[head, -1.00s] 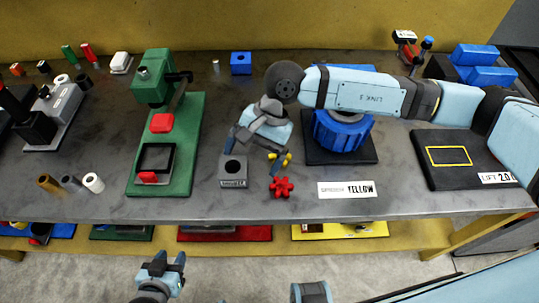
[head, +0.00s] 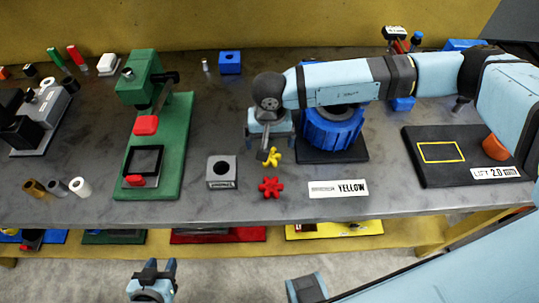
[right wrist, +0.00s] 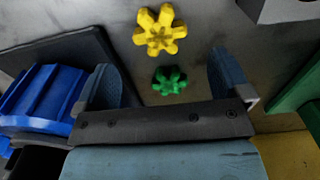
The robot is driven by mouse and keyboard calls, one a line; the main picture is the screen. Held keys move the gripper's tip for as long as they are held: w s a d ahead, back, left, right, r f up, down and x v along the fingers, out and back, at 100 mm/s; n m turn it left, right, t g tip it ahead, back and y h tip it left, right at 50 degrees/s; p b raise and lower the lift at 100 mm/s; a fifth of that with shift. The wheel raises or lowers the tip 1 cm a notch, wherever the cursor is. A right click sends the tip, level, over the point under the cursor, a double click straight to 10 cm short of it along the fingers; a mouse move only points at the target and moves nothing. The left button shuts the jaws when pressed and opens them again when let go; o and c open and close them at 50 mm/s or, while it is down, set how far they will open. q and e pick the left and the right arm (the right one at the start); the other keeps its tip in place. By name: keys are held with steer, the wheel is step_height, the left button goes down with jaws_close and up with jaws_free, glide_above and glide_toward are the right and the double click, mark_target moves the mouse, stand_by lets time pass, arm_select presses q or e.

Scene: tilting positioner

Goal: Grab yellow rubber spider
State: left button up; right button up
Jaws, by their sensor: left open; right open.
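The yellow rubber spider (head: 272,157) lies on the grey bench just behind a red spider (head: 270,187). In the right wrist view the yellow spider (right wrist: 160,30) lies ahead of my right gripper (right wrist: 163,80), roughly centred between its fingers and not held. A green spider (right wrist: 170,80) shows nearer, also between the fingers; my arm hides it in the head view. My right gripper (head: 270,150) is open, pointing down beside the yellow spider; its height above the bench is unclear. My left gripper (head: 152,270) is open and empty, in front of the bench.
A blue round fixture (head: 335,128) stands close to the right of my right gripper. A grey block with a hole (head: 222,185) and a green press (head: 185,130) are to the left.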

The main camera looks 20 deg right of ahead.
mark_target(270, 157)
steer(key=f, duration=0.3)
steer(key=f+p, duration=0.1)
steer(key=f, duration=0.1)
steer(key=shift+s+a+f, duration=0.1)
steer(key=shift+s+a, duration=0.05)
steer(key=shift+s, duration=0.25)
steer(key=c, duration=1)
